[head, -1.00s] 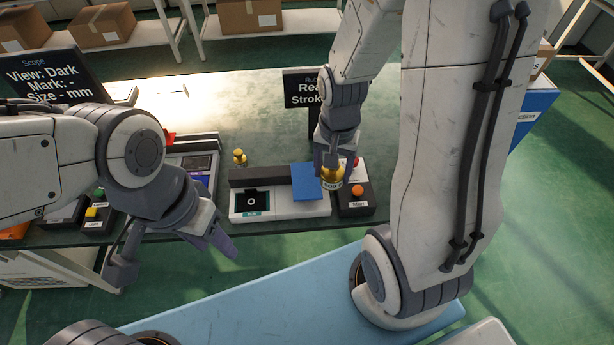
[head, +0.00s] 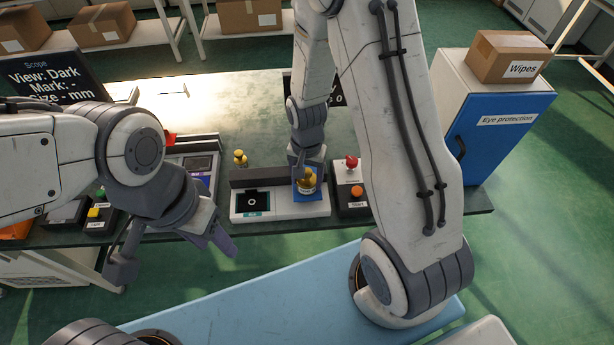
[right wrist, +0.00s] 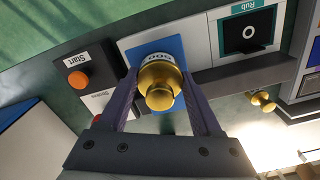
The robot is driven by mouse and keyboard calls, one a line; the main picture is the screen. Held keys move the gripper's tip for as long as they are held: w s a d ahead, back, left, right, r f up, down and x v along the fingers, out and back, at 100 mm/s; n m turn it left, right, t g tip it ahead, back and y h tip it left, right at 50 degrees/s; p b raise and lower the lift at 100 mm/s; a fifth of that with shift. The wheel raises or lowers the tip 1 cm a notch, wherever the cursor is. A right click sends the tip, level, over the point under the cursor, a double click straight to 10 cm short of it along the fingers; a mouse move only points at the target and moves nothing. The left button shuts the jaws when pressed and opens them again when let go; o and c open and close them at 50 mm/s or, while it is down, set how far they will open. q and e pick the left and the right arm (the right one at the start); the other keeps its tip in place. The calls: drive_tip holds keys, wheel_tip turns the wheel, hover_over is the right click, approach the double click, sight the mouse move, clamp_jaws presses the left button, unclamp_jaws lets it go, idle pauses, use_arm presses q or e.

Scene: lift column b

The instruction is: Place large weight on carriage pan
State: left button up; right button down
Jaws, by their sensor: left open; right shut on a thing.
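The large brass weight (right wrist: 159,84) with a pale label band is between the fingers of my right gripper (right wrist: 162,95), which is shut on it. In the head view the large weight (head: 307,182) is over the blue carriage pan (head: 318,198). The blue pan (right wrist: 165,46) also shows behind the weight in the right wrist view. I cannot tell whether the weight touches the pan. My left gripper (head: 180,258) is open and empty in front of the bench, left of the rub unit.
A smaller brass weight (head: 240,158) stands on the bench behind the rub unit (head: 252,201). A control box (head: 352,186) with red and orange buttons is right of the pan. A dark sign stands behind, partly hidden by my right arm.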

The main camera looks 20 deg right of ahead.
drive_tip(key=shift+f, duration=0.1)
drive_tip(key=shift+c, duration=0.3)
unclamp_jaws()
wheel_tip(320, 180, up, 12)
drive_tip(key=shift+r, duration=0.1)
drive_tip(key=s+a+r+n, duration=0.3)
drive_tip(key=s+a+n, duration=0.3)
drive_tip(key=s, duration=0.3)
drive_tip(key=s+a+r+n+y, duration=0.1)
drive_tip(key=s+a+r+n, duration=0.3)
drive_tip(key=s+n, duration=0.5)
drive_tip(key=shift+a, duration=1.2)
